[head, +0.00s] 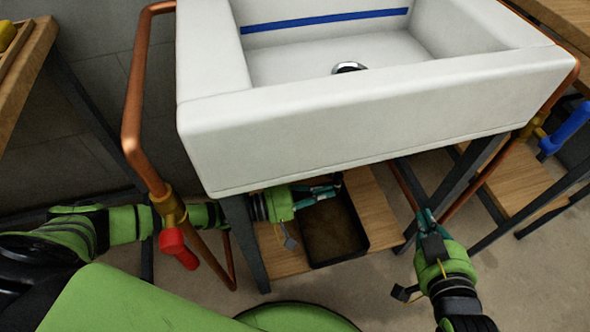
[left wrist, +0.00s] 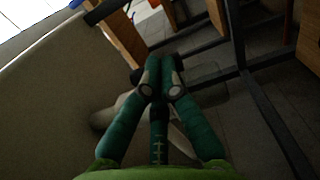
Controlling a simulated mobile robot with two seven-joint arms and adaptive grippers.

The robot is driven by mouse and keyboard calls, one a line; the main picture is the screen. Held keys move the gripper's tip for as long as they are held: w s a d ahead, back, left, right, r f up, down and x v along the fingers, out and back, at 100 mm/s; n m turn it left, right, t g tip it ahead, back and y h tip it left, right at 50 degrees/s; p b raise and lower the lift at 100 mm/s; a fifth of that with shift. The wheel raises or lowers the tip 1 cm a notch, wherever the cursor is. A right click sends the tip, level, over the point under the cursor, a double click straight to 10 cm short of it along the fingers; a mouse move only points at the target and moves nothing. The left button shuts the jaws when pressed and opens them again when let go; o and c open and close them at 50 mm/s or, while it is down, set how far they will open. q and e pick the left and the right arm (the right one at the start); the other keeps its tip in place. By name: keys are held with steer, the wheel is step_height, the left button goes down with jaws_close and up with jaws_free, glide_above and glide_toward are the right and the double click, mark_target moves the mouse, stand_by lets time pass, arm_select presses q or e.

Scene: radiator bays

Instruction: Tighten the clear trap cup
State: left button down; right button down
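My left gripper (head: 332,187) reaches in under the white sink (head: 350,120), above the dark tray. In the left wrist view its two teal fingers (left wrist: 162,62) converge, their tips almost together, with nothing clear seen between them. A pale rounded shape (left wrist: 106,117) shows behind the fingers; I cannot tell whether it is part of the trap. I cannot make out the clear trap cup in either view; the sink front hides the drain from the head view. My right gripper (head: 425,214) is raised in front of the sink's right legs, holding nothing visible; its opening is unclear.
A dark open tray (head: 333,235) sits on the wooden shelf (head: 378,215) below the sink. A copper pipe (head: 140,100) with a red-handled valve (head: 178,248) stands at left, close to my left arm. A blue-handled valve (head: 568,128) is at right. Dark frame legs (head: 245,240) bound the space.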

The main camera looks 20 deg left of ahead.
steer(key=shift+s+d+f, duration=0.15)
steer(key=shift+f, duration=0.25)
